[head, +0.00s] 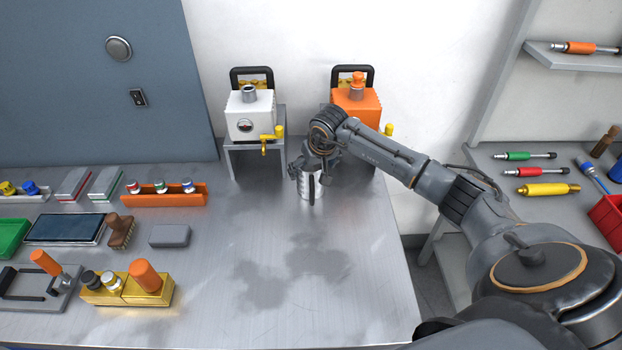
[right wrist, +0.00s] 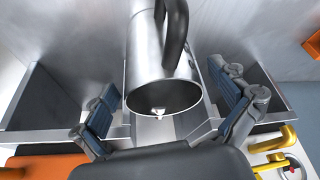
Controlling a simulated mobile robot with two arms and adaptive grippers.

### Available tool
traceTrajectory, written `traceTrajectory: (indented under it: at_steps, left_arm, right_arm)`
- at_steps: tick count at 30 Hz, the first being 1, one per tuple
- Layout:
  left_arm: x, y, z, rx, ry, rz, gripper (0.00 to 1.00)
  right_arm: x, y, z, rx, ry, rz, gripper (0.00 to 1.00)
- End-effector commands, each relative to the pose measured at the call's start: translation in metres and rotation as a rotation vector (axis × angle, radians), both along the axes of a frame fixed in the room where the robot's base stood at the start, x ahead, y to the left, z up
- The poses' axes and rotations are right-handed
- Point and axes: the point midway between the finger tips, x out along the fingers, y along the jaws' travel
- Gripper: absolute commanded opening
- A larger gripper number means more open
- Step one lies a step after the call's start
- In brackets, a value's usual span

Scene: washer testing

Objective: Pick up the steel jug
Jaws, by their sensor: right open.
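The steel jug (head: 309,186) stands upright on the metal table, in front of the two small machine stands. Its dark handle faces the front of the table. My right gripper (head: 314,165) is at the jug's top, and the arm partly hides the jug. In the right wrist view the jug (right wrist: 150,58) lies between the two spread fingers of my right gripper (right wrist: 168,108). The fingers are open, one on each side of the rim, with visible gaps. My left gripper is not in view.
A white machine (head: 250,118) with a yellow tap and an orange machine (head: 357,105) stand on stands behind the jug. An orange rack (head: 165,196), a grey block (head: 169,236) and a yellow block holder (head: 126,290) are at left. The table's front middle is clear.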

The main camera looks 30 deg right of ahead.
Motion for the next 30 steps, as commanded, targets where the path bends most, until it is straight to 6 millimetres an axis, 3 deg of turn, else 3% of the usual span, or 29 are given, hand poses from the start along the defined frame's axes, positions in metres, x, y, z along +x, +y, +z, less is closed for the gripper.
traceTrajectory:
  at_steps: [5,12,15,25,30]
  left_arm:
    - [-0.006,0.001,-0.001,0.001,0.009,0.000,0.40]
    - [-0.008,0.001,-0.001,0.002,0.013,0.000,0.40]
    - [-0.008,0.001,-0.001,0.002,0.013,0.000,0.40]
    - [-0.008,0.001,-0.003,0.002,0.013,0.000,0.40]
    - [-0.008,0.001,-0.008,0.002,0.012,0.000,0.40]
  right_arm:
    - [0.000,0.000,0.000,0.000,-0.001,0.000,0.98]
    - [0.000,0.000,0.000,0.000,0.000,0.000,0.51]
    - [0.000,0.000,0.000,0.000,0.000,0.000,0.36]
    - [0.000,0.000,0.003,-0.001,0.000,0.000,0.36]
    - [0.001,-0.001,0.020,-0.001,-0.005,0.001,0.36]
